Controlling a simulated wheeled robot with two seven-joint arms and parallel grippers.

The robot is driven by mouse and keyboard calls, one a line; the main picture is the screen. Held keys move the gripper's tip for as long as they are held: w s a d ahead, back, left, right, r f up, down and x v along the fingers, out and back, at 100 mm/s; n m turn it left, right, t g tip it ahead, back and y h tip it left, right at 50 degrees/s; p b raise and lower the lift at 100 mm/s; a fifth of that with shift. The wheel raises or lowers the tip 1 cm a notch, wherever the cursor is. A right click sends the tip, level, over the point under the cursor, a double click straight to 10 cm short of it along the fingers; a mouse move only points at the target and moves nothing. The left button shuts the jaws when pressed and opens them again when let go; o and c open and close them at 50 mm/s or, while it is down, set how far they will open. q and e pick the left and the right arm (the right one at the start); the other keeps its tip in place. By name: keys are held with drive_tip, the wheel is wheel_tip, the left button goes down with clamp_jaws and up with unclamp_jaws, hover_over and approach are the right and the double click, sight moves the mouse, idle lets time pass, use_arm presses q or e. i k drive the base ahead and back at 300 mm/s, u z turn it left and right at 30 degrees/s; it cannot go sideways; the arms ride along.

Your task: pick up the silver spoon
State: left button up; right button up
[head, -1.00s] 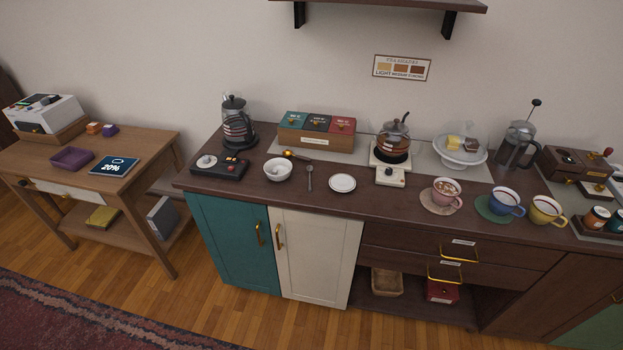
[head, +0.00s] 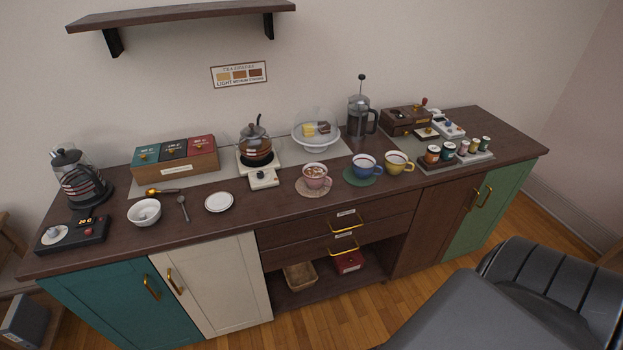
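The silver spoon (head: 183,208) lies on the dark wooden counter (head: 285,205). Neither of my grippers shows in the head view.
A kettle (head: 78,180), a box of tea packets (head: 175,158), a teapot on a white warmer (head: 256,145) and cups (head: 316,176) stand along the counter. The counter's front strip is clear.

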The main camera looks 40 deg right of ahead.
sight(180, 200)
drive_tip(key=u, duration=1.7)
drive_tip(key=i, duration=2.05)
drive_tip(key=z, duration=3.05)
